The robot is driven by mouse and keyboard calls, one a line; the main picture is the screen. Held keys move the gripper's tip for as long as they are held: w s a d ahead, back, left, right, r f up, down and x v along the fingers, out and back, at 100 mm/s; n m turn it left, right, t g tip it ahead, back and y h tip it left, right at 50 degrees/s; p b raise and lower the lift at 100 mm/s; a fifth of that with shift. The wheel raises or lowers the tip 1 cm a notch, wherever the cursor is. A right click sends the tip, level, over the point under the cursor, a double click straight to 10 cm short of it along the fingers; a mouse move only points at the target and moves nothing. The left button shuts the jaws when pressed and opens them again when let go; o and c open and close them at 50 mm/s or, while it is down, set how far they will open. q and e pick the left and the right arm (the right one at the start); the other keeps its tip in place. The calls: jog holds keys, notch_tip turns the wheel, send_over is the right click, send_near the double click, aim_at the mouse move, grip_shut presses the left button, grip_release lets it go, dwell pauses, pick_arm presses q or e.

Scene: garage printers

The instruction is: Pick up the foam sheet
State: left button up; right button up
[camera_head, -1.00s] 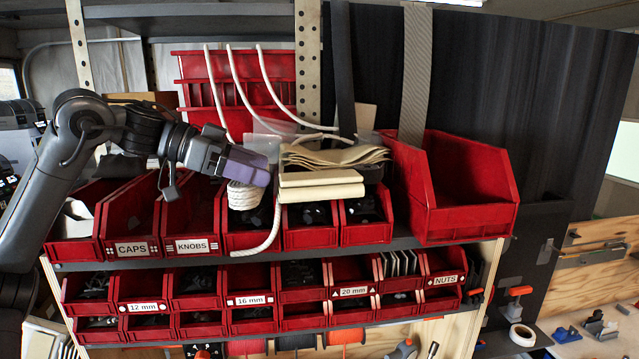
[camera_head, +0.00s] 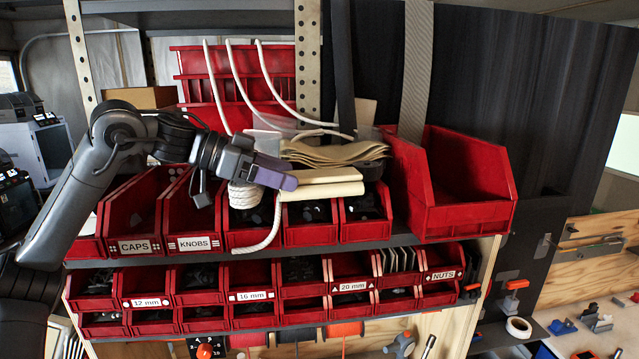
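Tan, foam-like sheets lie on top of the red bins at centre. A wavy stack (camera_head: 335,153) lies behind, and a folded beige sheet (camera_head: 328,190) hangs at the front edge above the small bins. I cannot tell for sure which one is the foam sheet. My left gripper (camera_head: 287,180) reaches in from the left, its purple fingers at the left end of the folded beige sheet. They overlap or touch that end in the picture. The gap between the fingers does not show clearly. My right gripper is not in view.
A coiled white rope (camera_head: 243,196) hangs just under the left gripper. A large red bin (camera_head: 465,215) stands to the right, and a metal post (camera_head: 308,60) and a dark strap (camera_head: 344,70) rise behind the sheets. Labelled red bins fill the shelves below.

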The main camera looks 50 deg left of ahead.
pick_arm(q)
jog(key=shift+c, duration=0.9)
jog(key=shift+r, duration=0.1)
